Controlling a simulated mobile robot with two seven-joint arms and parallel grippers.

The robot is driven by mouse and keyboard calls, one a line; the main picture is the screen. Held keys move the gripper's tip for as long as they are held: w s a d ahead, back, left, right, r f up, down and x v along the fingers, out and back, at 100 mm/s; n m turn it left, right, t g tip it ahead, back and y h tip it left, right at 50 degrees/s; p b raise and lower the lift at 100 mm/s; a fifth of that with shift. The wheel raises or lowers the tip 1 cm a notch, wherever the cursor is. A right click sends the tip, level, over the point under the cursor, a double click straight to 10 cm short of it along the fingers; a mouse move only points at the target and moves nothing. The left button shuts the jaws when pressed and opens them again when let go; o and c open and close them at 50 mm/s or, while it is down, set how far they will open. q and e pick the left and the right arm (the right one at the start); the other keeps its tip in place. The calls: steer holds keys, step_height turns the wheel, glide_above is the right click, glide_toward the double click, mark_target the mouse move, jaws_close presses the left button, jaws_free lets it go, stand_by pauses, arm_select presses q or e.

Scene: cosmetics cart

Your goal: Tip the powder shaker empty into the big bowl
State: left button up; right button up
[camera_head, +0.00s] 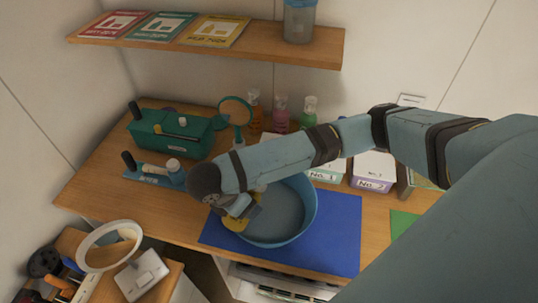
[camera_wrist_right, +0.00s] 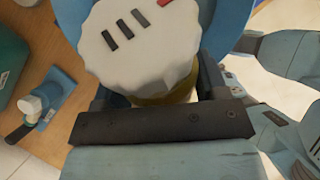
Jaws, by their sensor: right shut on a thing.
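The big blue bowl (camera_head: 307,207) stands on a blue mat (camera_head: 338,235) at the front of the wooden table. My right gripper (camera_head: 243,207) reaches in from the right over the bowl's left side. It is shut on the powder shaker (camera_head: 236,223), whose yellow part shows at the bowl's left rim. In the right wrist view the shaker's white scalloped end (camera_wrist_right: 135,45), with dark and red marks, is close up between the fingers. Part of the bowl (camera_wrist_right: 232,18) shows behind it. I cannot tell whether powder is coming out. My left gripper is not in view.
A teal box (camera_head: 170,135), a round mirror (camera_head: 236,110) and pump bottles (camera_head: 281,115) stand behind. A small blue rack (camera_head: 155,174) is at left. Numbered boxes (camera_head: 373,170) are behind the bowl. A shelf (camera_head: 200,40) hangs above. A white ring lamp (camera_head: 110,245) is front left.

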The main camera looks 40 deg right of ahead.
steer(key=shift+w+a+r, duration=0.1)
steer(key=shift+r, duration=0.05)
steer(key=shift+h, duration=0.3)
steer(key=shift+a+f+h, duration=0.3)
steer(key=shift+a+h, duration=0.4)
steer(key=shift+h, duration=0.2)
steer(key=shift+s+a+r+t+h, duration=0.2)
steer(key=shift+a+r+h, duration=0.3)
steer(key=shift+h, duration=0.4)
steer(key=shift+s+a+r+t+h, duration=0.1)
steer(key=shift+a+r+t+h, duration=0.2)
steer(key=shift+a+h, duration=0.45)
steer(key=shift+s+a+f+h, duration=0.1)
steer(key=shift+f+h, duration=0.1)
steer(key=shift+h, duration=0.4)
steer(key=shift+s+a+f+h, duration=0.1)
steer(key=shift+f+h, duration=0.05)
steer(key=shift+h, duration=0.4)
